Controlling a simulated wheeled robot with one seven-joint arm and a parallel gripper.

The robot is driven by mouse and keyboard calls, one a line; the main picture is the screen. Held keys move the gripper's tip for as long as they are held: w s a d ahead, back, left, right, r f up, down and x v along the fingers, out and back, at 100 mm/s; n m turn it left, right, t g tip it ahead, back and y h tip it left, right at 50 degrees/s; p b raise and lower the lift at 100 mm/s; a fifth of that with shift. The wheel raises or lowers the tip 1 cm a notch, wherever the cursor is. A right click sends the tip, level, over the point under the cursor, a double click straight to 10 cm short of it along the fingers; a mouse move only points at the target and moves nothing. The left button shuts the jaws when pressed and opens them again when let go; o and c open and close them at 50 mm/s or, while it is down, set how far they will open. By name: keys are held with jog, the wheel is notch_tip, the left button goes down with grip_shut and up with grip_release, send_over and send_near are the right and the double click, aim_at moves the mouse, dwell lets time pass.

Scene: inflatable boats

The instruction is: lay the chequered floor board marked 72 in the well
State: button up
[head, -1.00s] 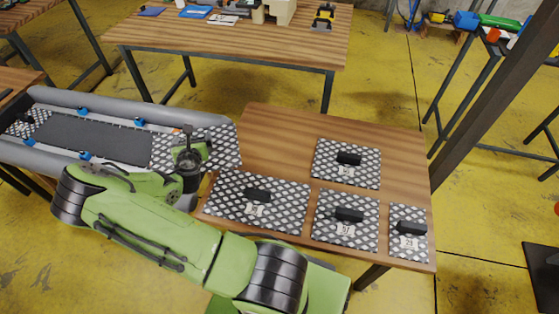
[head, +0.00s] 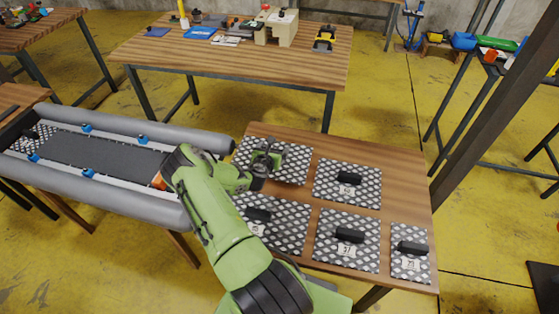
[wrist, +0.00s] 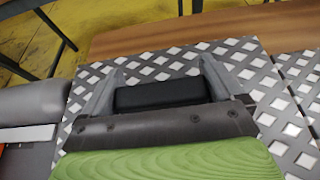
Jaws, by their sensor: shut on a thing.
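My gripper (head: 266,160) is shut on the black handle (wrist: 160,95) of a chequered board (head: 292,165). This board is at the back left of the wooden table, beside the boat's right end. Its number is hidden, and I cannot tell whether it rests on the table or hangs just above it. In the wrist view the fingers flank the handle, with the board (wrist: 160,65) beneath. The grey inflatable boat (head: 110,192) lies at left. Its well has a dark floor (head: 95,149) and a chequered board (head: 37,138) at the far left end.
Other chequered boards with black handles lie on the table (head: 400,160): back right (head: 330,190), front left (head: 290,238), front middle (head: 325,255) and front right (head: 400,272). Their small numbers are hard to read. Blue fittings (head: 140,139) line the well. A cluttered table (head: 230,75) stands behind.

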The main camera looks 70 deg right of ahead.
notch_tip(320, 180, down, 3)
jog(key=shift+b, duration=0.4)
jog(key=shift+r, duration=0.15)
jog(key=o, duration=1.1)
jog(key=shift+f, duration=0.2)
jog(key=shift+r, duration=0.1)
jog(key=shift+a+r, duration=0.2)
jog(key=shift+a, duration=0.05)
jog(key=p+v, duration=0.1)
jog(key=v, duration=1)
jog(key=shift+a+r, duration=0.15)
jog(key=shift+a, duration=0.1)
